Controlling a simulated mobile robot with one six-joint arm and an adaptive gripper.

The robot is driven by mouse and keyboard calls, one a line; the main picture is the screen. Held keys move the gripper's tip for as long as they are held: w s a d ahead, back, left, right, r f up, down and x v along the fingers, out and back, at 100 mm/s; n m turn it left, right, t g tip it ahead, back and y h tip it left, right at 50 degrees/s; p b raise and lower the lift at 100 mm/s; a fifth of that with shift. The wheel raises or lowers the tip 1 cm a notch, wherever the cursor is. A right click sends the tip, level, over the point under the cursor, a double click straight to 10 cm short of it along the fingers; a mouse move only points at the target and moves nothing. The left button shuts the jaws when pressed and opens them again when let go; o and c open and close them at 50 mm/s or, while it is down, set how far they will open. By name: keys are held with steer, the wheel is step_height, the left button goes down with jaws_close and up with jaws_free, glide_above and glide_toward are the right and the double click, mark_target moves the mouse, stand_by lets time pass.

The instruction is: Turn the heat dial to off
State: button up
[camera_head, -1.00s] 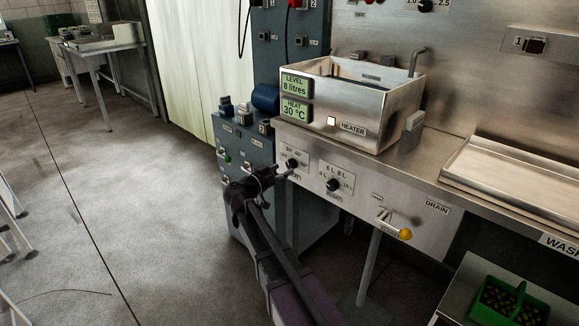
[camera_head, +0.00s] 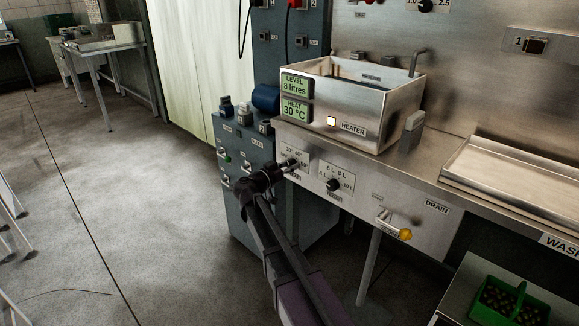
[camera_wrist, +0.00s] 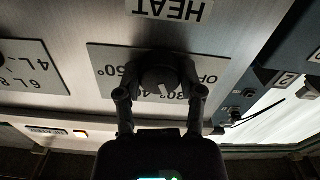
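The heat dial (camera_wrist: 162,72) is a dark round knob on a pale scale plate (camera_wrist: 105,58), upside down in the wrist view. OFF and degree marks show around it, partly covered by my fingers. A pale pointer mark shows on the knob, but its exact setting is hard to read. My gripper (camera_wrist: 161,100) is open, one finger on each side of the dial, with small gaps visible. In the head view my gripper (camera_head: 286,168) is at the heat plate and largely hides the dial. The display (camera_head: 295,110) reads HEAT 30 °C.
The level dial (camera_head: 333,185) sits right of the heat plate. The drain lever with its yellow knob (camera_head: 405,234) is further right. The steel tank (camera_head: 375,117) with its lit heater lamp (camera_head: 331,121) stands above. A blue-grey cabinet (camera_head: 240,200) stands close on the left.

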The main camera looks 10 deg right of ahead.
steer(key=shift+n, duration=0.4)
steer(key=n, duration=0.9)
stand_by(0.4)
stand_by(0.4)
steer(key=o, duration=1.2)
steer(key=shift+c, duration=0.2)
steer(key=v, duration=1.2)
